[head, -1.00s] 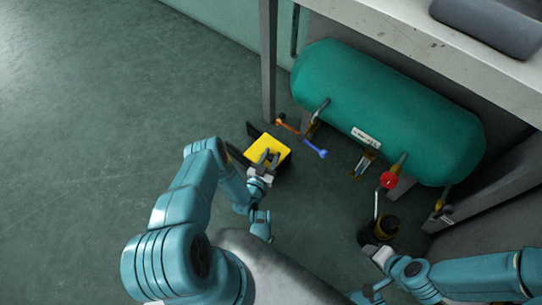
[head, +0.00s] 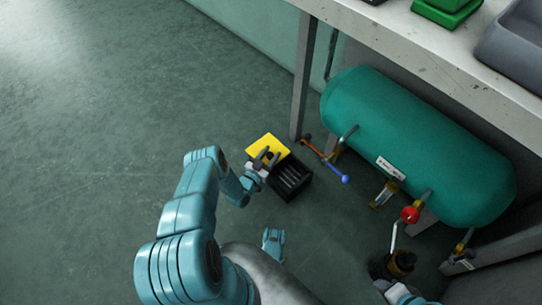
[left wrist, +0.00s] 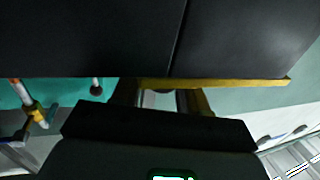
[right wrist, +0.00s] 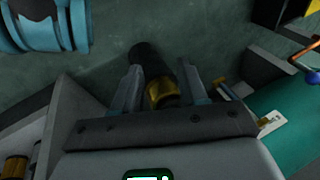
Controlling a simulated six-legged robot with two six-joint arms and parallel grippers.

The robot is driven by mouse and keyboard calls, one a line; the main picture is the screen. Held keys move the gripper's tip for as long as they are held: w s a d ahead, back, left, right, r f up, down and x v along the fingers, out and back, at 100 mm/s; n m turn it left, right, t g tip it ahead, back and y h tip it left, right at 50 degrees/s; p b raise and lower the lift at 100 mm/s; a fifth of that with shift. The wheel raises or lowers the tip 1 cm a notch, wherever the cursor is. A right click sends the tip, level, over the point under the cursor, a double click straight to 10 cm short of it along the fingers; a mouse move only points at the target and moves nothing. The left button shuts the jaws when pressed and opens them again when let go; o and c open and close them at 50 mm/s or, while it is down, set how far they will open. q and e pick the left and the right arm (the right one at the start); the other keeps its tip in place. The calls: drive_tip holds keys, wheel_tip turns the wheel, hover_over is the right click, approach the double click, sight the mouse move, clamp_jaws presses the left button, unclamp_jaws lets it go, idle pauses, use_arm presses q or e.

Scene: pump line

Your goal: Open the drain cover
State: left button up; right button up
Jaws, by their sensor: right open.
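The yellow drain cover (head: 266,147) is tilted up at the upper left side of a black drain box (head: 292,181), whose slotted inside shows. My left gripper (head: 267,158) is at the cover, its two fingers around a small dark part on it; it looks shut on the cover. In the left wrist view the cover's yellow edge (left wrist: 240,84) runs across the fingertips, and dark panels fill the top. My right gripper (right wrist: 158,82) is open, its fingers on either side of a black and brass fitting (right wrist: 165,93), apparently without gripping it.
A teal tank (head: 415,145) lies under a grey bench (head: 430,50). An orange and blue lever (head: 325,160) sticks out close to the drain box. A red-knobbed valve (head: 409,215) is nearer the right arm. The floor at left is clear.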

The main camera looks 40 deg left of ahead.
use_arm(q)
drive_tip(key=shift+o, duration=0.3)
drive_tip(key=shift+s, duration=0.1)
drive_tip(key=shift+s, duration=0.35)
drive_tip(key=s+d+p, duration=0.3)
drive_tip(key=s+p, duration=0.2)
drive_tip(key=s, duration=1)
use_arm(e)
drive_tip(key=s+r+g, duration=0.1)
drive_tip(key=s+r, duration=0.3)
drive_tip(key=r, duration=0.1)
drive_tip(key=shift+a+r+g, duration=0.2)
drive_tip(key=shift+a+g, duration=0.1)
drive_tip(key=shift+a, duration=0.1)
use_arm(q)
drive_tip(key=shift+s, duration=0.15)
